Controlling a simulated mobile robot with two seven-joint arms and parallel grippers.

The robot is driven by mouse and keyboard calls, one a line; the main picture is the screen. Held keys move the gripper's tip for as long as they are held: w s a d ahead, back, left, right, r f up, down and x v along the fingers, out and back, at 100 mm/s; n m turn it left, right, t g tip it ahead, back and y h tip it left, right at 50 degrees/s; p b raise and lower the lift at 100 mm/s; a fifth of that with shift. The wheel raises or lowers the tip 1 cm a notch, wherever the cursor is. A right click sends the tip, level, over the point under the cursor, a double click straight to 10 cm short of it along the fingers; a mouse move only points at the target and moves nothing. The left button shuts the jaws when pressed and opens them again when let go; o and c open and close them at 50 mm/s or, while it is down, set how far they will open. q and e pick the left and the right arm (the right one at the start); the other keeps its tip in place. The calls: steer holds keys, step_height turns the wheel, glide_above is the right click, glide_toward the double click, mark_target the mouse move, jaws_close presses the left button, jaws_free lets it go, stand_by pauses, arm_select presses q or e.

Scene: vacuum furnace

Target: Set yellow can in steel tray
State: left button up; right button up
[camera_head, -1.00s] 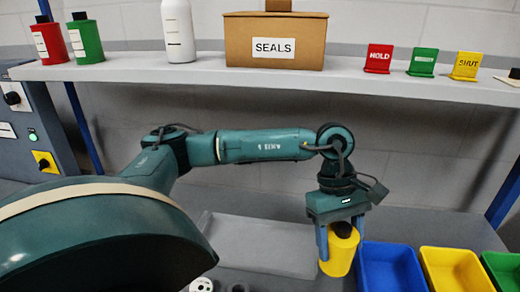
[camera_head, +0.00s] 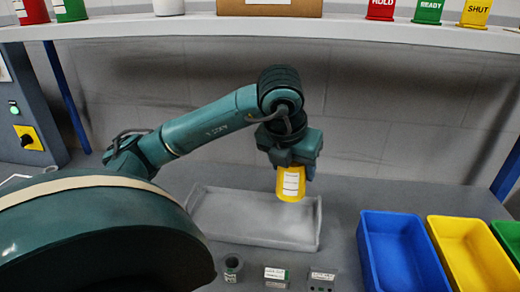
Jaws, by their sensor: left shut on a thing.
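The yellow can (camera_head: 290,185), with a white label, is held in my left gripper (camera_head: 291,172). The gripper points down and is shut on the can; its fingers are mostly hidden. The can hangs tilted slightly, over the right part of the steel tray (camera_head: 225,212) as seen in the head view. The tray is a shallow grey tray on the bench, and its visible floor is empty. I cannot tell exactly how high the can is above the tray floor. My right gripper is not in view.
A blue bin (camera_head: 398,250) and a yellow bin (camera_head: 470,250) stand right of the tray. A small dark cup (camera_head: 232,268) and two small labelled blocks (camera_head: 276,275) lie in front of it. A shelf (camera_head: 300,27) with several containers and signs runs above.

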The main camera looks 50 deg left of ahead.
mark_target(286, 181)
arm_select(q)
step_height(286, 181, down, 9)
steer(key=shift+a+f, duration=0.1)
steer(key=shift+f, duration=0.2)
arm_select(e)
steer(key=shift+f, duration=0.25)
arm_select(q)
steer(key=shift+f+b, duration=0.1)
steer(key=shift+b, duration=0.25)
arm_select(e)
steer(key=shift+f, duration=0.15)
arm_select(q)
steer(key=o, duration=1.2)
steer(key=shift+r, duration=0.25)
steer(key=p+v, duration=0.1)
steer(key=v, duration=0.9)
steer(key=shift+s+r, duration=0.1)
steer(key=shift+r, duration=0.25)
steer(key=shift+s+d+r, duration=0.2)
steer(key=shift+s+r, duration=0.05)
steer(key=shift+r, duration=0.2)
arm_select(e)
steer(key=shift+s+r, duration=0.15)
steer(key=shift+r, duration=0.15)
